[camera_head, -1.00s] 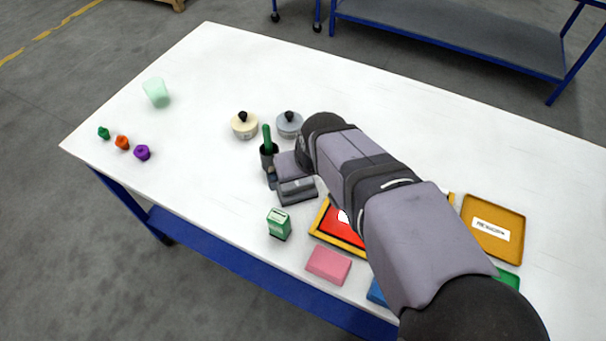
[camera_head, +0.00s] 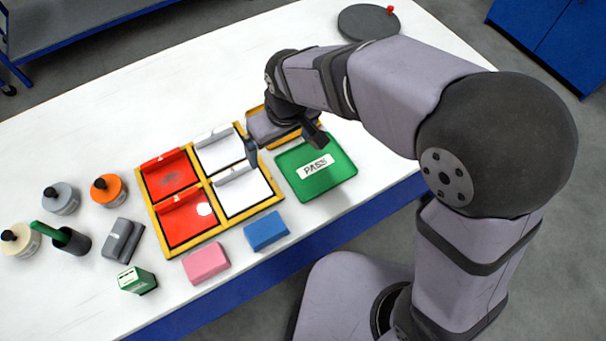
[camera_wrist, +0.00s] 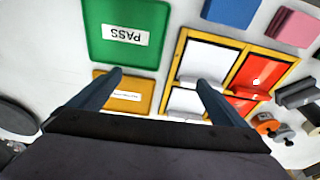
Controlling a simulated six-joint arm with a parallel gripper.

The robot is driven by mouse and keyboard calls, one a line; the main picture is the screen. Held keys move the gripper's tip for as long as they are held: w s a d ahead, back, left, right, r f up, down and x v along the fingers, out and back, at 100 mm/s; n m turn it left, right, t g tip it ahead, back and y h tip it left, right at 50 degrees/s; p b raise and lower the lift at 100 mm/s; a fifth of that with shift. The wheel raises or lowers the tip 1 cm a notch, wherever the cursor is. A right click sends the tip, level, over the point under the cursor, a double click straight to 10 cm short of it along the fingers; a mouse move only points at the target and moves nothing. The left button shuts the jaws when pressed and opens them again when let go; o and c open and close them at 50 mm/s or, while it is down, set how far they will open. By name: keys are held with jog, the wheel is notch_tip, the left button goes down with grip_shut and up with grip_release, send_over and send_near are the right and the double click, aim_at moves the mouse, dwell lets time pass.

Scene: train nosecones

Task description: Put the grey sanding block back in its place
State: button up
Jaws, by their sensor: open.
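The grey sanding block (camera_head: 122,240), dark grey with a ridged top, lies on the white table at left in the head view. It stands between a black pot and a yellow-framed board, left of the board. It also shows at the right edge of the wrist view (camera_wrist: 296,94). My gripper (camera_head: 283,146) is open and empty, well to the right of the block, over the right edge of the board and the amber tray. In the wrist view my gripper's fingers (camera_wrist: 160,79) are spread with nothing between them. The block's own place is not marked in view.
The yellow-framed board (camera_head: 183,240) has red and white panels. Near it are a green PASS tray (camera_head: 317,188), an amber tray (camera_head: 248,114), pink block (camera_head: 206,263), blue block (camera_head: 266,231), green box (camera_head: 137,280), black pot (camera_head: 76,243) and several jars. The back left table is clear.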

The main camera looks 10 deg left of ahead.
jog(key=w+d+m+h, duration=0.15)
jog(key=d+m, duration=0.25)
jog(key=d, duration=1)
jog(key=s+d+f+m, duration=0.1)
jog(key=s+d, duration=0.3)
jog(key=d, duration=0.4)
jog(key=s+d+f+m+g, duration=0.1)
jog(key=s+d+m, duration=0.3)
jog(key=d, duration=0.4)
jog(key=shift+s+d+f+g, duration=0.2)
jog(key=shift+f+g, duration=0.1)
jog(key=shift+f, duration=0.4)
